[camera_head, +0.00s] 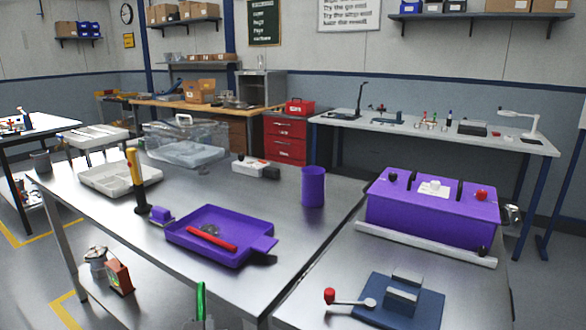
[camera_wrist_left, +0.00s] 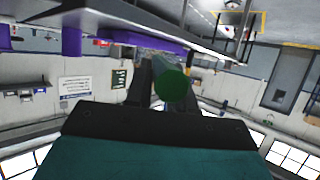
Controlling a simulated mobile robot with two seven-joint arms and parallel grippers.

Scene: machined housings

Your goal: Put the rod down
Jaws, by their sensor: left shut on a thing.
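My left gripper (camera_wrist_left: 166,92) is shut on a green rod (camera_wrist_left: 174,84), whose round dark-green end faces the wrist camera. In the head view the rod (camera_head: 201,299) stands nearly upright at the bottom edge, in front of the table's near edge. Only a little of the gripper shows below it there. A purple tray (camera_head: 220,236) with a handle tab lies on the metal table, with a red bar (camera_head: 211,238) and a small dark round part inside. The rod is apart from the tray. My right gripper is not in view.
A purple cup (camera_head: 313,187), a yellow-handled tool (camera_head: 136,180), a white tray (camera_head: 120,180) and a clear bin (camera_head: 185,140) stand on the table. A purple housing (camera_head: 432,208) and a blue fixture (camera_head: 400,302) are at right.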

